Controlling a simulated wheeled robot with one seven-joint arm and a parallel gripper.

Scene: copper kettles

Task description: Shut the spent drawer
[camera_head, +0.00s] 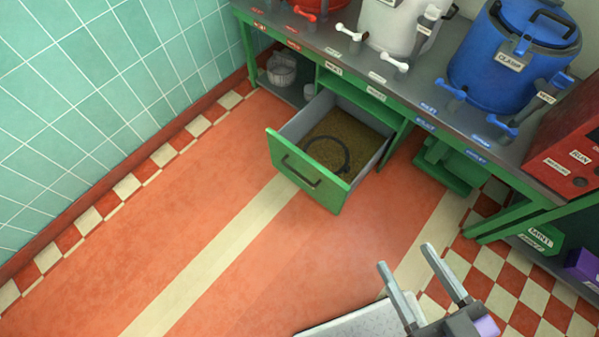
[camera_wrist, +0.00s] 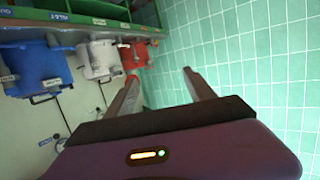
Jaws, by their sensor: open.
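The drawer (camera_head: 310,190) is green-fronted with grey inner walls and is pulled well out from under the counter in the head view. It holds brownish-green loose matter with a dark ring lying on it. A dark bar handle (camera_head: 300,172) is on its front face. My gripper (camera_head: 422,264) is open and empty, over the floor to the right of and nearer than the drawer, apart from it. In the wrist view my gripper's two fingers (camera_wrist: 160,80) are spread with nothing between them; the drawer is not recognisable there.
A counter (camera_head: 340,55) with a red, a white and a blue kettle (camera_head: 515,50) runs along the back. A red box (camera_head: 570,150) stands at its right end. A green bin (camera_head: 447,165) sits below. A tiled wall (camera_head: 90,90) is on the left. The floor before the drawer is clear.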

